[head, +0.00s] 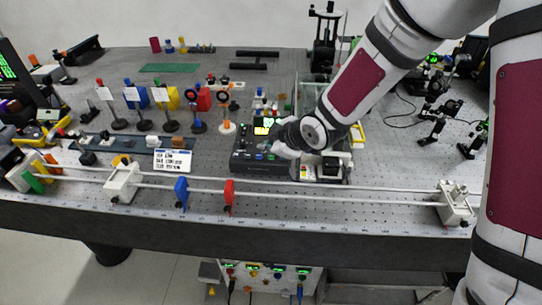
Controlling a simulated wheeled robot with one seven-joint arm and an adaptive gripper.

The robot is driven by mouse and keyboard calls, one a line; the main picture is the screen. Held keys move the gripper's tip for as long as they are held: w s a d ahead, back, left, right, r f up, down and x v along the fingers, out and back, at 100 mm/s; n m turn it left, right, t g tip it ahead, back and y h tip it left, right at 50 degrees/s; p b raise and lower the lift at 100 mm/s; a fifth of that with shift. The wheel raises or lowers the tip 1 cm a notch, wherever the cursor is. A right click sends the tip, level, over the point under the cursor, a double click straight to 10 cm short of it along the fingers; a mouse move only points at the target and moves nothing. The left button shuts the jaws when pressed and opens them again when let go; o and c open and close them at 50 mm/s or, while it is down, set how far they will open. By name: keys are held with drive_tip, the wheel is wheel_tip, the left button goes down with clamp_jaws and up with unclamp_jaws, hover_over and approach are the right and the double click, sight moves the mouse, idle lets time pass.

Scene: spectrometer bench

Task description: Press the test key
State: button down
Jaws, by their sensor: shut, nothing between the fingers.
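A dark instrument (242,160) with a small lit yellow-green screen (266,127) stands on the bench near the middle of the head view. My arm reaches in from the upper right. My gripper (272,151) is shut and empty, at the right part of the instrument's top, just below the screen in the picture. The test key cannot be told apart from the other small keys at this size, and my gripper hides part of the panel. I cannot tell whether the fingertips touch the panel.
Two long rails with a blue holder (181,193) and a red holder (229,194) run along the bench's front edge. A white label card (173,160) is left of the instrument. Several post-mounted optics stand behind it. The perforated bench top at right (395,165) is fairly clear.

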sight(269, 158)
drive_tip(key=shift+f, duration=0.15)
drive_tip(key=shift+f+b, duration=0.3)
drive_tip(key=shift+b, duration=0.1)
drive_tip(key=shift+f+b, duration=0.35)
drive_tip(key=shift+f, duration=0.05)
idle(0.8)
drive_tip(key=shift+r, duration=0.1)
drive_tip(key=shift+r+p, duration=0.65)
drive_tip(key=shift+r, duration=0.15)
drive_tip(key=shift+s+r+p, duration=0.1)
drive_tip(key=shift+r+p, duration=1.75)
drive_tip(key=shift+r, duration=0.65)
